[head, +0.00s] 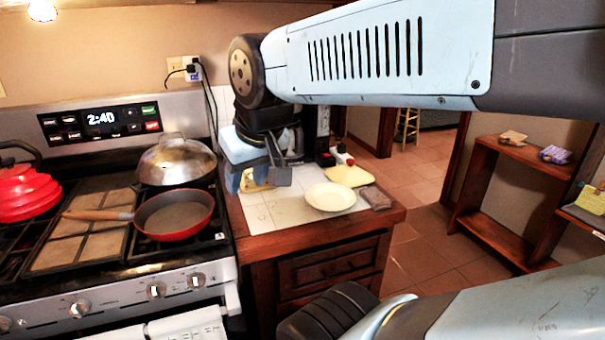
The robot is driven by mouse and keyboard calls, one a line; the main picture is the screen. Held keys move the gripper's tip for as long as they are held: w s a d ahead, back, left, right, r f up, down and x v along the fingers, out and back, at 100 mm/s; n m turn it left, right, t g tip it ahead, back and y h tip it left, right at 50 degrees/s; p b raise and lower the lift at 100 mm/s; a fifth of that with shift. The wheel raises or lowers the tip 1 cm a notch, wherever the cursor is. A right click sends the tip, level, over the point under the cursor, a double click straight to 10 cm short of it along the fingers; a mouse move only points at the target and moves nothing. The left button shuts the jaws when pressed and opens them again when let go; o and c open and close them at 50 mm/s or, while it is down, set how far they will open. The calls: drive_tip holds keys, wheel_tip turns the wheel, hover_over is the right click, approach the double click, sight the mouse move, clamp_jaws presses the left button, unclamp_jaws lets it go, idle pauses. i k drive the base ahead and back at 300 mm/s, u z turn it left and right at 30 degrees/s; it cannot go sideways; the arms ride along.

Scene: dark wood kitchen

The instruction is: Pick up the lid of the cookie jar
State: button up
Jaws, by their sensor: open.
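My gripper (257,179) points down over the counter (262,222) right of the stove, with its fingers apart. I see nothing held between them. A small yellowish thing (254,183) shows behind and between the fingers, partly covered by them; I cannot tell what it is. I cannot make out the cookie jar or its lid clearly. My gripper and arm hide part of the back of the counter, where a greyish object (291,139) shows only in part.
A cream plate (330,197), a yellow board (350,176) and a grey cloth-like item (375,198) lie right of my gripper. A domed metal lid (176,160) and red pan (174,216) sit on the stove at left. A dark upright object (322,135) stands behind.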

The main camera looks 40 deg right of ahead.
sight(350, 175)
drive_tip(key=u, duration=1.3)
drive_tip(key=k, duration=1.25)
drive_tip(key=z, duration=1.9)
drive_tip(key=i, duration=1)
